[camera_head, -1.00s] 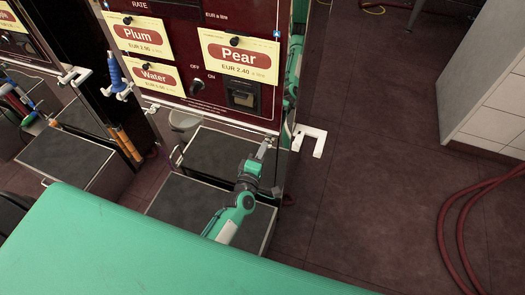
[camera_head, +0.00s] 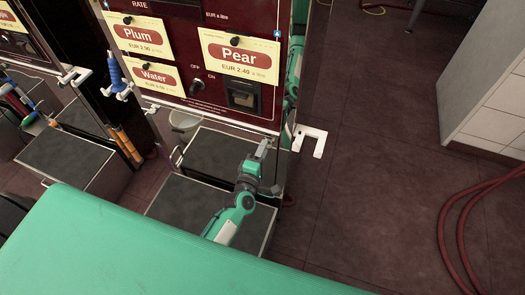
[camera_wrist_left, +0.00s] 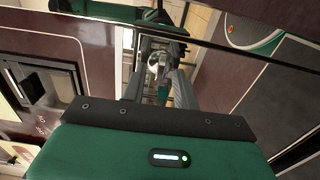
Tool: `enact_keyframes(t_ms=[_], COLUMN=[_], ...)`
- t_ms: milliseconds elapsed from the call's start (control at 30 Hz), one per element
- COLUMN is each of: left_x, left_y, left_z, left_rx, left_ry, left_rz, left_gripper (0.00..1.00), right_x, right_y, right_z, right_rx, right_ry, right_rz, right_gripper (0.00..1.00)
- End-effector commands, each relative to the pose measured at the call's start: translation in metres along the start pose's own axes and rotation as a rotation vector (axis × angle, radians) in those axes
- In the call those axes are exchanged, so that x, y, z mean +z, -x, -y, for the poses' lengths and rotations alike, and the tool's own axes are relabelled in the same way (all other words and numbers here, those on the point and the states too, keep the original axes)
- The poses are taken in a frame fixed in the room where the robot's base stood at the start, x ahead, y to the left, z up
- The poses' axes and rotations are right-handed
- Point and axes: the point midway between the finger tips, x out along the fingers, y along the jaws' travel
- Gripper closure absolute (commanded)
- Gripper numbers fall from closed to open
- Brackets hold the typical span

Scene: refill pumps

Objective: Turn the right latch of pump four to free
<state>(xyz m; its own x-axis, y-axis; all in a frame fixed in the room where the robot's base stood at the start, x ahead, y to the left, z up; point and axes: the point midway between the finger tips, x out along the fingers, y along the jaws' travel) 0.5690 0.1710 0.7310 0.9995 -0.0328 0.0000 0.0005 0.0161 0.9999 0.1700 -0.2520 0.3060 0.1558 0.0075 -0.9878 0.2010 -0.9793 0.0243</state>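The pump (camera_head: 217,106) is a dark red cabinet with Plum, Pear and Water signs. No pump number is readable. My left gripper (camera_head: 264,149) is low in front of the cabinet's lower right corner, by its right edge. In the left wrist view its two dark fingers (camera_wrist_left: 157,88) stand apart with a gap between them. A small silvery part (camera_wrist_left: 156,64) shows in that gap, seemingly beyond the fingertips; I cannot tell whether it is the latch or a reflection. The latch's position cannot be made out. My right gripper is not in view.
A white U-shaped bracket (camera_head: 310,140) sticks out at the pump's right side. Dark-topped platforms (camera_head: 222,152) stand below the pump front. A red hose (camera_head: 462,220) lies on the floor at right. The floor (camera_head: 370,150) right of the pump is clear.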

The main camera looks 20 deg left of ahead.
Motion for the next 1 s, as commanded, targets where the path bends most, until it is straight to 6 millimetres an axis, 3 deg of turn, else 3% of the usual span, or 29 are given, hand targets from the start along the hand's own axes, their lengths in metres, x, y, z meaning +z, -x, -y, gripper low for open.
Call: enact_keyframes(t_ms=[233,367,733,1000], left_x=[0.000,0.000,0.000,0.000], left_y=[0.002,0.013,0.081,0.124], left_z=[0.000,0.002,0.002,0.002], left_rx=[0.000,-0.003,-0.003,-0.002], left_ry=[-0.001,-0.001,-0.001,-0.001], left_rz=[0.001,0.001,0.001,0.001], left_gripper=[0.70,0.70,0.70,0.70], right_x=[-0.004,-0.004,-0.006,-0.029], right_y=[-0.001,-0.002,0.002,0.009], right_z=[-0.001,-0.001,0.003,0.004], right_rx=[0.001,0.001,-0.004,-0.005], right_ry=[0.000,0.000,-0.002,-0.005], right_rz=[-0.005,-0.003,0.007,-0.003], right_gripper=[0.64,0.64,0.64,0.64])
